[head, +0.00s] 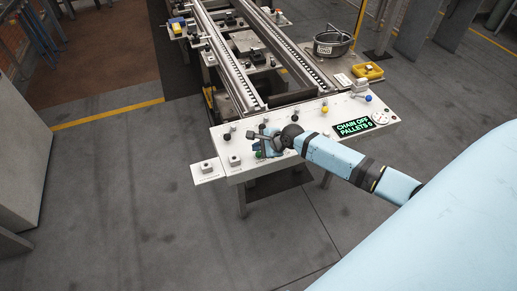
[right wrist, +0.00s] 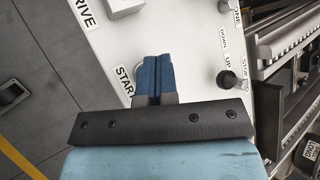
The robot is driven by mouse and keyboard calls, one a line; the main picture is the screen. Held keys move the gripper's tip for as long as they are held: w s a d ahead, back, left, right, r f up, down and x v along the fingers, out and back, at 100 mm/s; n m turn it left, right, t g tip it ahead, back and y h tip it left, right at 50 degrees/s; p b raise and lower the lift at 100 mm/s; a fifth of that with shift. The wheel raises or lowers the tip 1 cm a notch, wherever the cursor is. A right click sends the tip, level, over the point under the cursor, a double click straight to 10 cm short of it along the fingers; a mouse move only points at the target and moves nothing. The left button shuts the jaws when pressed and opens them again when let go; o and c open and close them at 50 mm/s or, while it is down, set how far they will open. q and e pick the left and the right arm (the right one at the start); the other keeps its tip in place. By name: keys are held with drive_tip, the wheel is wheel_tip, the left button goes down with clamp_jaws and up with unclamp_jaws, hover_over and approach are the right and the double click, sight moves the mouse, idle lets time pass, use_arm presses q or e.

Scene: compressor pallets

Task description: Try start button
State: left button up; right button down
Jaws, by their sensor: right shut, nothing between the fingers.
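The white control panel (head: 300,138) stands at the front end of the conveyor. My right gripper (head: 266,143) is over its left front part, with the fingers shut and empty. In the right wrist view the blue fingertips (right wrist: 155,65) point down at the panel beside the START label (right wrist: 124,82). The start button is mostly hidden behind the fingers; a pale rim shows at their left edge, and a bit of green (head: 258,154) shows by the gripper in the head view. I cannot tell whether the fingers touch it. The display (head: 354,126) reads "CHAIN OFF PALLETS 0". My left gripper is out of view.
A DRIVE label (right wrist: 84,12) and an UP/DOWN/STOP knob (right wrist: 230,79) flank the fingers. A blue knob (head: 368,98) and a gauge (head: 380,118) sit at the panel's right. Conveyor rails (head: 224,55) run behind. A yellow tray (head: 368,70) and a dark bin (head: 333,42) stand at right.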

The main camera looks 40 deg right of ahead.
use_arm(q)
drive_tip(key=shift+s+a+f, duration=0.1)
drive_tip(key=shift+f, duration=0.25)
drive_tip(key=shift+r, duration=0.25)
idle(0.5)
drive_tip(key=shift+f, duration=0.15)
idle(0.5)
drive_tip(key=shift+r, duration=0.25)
use_arm(e)
drive_tip(key=shift+f, duration=0.4)
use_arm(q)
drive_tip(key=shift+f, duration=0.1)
use_arm(e)
drive_tip(key=shift+f, duration=0.55)
idle(0.5)
use_arm(q)
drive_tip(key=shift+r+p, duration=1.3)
drive_tip(key=shift+p, duration=0.05)
use_arm(e)
drive_tip(key=shift+r, duration=0.95)
